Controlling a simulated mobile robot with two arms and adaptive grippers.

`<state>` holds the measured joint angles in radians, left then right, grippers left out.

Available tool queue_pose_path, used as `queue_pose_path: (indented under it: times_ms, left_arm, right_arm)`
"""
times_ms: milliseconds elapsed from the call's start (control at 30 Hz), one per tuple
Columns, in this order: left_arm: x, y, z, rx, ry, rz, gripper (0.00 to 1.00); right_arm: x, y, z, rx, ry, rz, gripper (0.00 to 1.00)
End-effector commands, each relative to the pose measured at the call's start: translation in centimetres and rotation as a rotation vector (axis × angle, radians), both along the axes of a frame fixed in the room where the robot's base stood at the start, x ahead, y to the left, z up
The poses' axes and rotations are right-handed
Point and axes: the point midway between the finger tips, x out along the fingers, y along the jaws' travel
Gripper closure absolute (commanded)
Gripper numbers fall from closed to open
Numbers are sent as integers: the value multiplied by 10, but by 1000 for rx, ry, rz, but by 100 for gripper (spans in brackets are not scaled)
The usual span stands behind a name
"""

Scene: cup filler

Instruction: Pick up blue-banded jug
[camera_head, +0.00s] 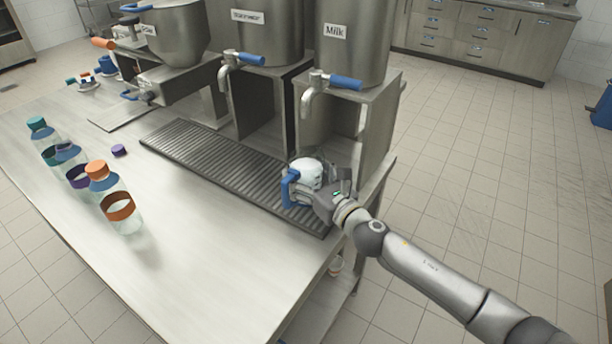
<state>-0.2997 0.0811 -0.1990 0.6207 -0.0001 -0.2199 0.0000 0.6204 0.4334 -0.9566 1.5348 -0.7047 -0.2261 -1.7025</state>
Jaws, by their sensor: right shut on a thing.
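The blue-banded jug (305,172) shows a white body with a blue handle-like part on its left side. It is at the right end of the drip grate, below the tap of the tank labelled Milk. My right gripper (323,192) comes in from the right and is shut on the jug. The gripper hides the jug's lower right side, and I cannot tell if the jug touches the grate. My left gripper is not in view.
The drip grate (205,160) runs along the steel table (190,255). The Milk tank's tap (312,95) hangs above the jug. Several capped bottles, one orange-banded (118,207), stand at left. A purple cap (119,150) lies near them. The table's front middle is clear.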

Motion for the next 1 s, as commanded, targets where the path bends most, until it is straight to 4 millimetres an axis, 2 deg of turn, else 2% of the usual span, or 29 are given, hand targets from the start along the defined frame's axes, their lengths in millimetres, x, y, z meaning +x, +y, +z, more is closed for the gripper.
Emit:
queue_pose_path:
  times_ms: [167,300,600,800,1000]
  left_arm:
    - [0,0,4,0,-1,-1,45]
    - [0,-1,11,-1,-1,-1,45]
    - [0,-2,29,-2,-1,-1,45]
    - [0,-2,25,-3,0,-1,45]
    - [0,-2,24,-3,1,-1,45]
  right_arm:
    - [1,0,14,0,-7,1,68]
    - [1,0,37,-1,-9,2,68]
    - [-31,44,99,2,-8,6,68]
    - [-59,80,114,4,-6,6,68]
    - [-75,103,126,3,-5,2,68]
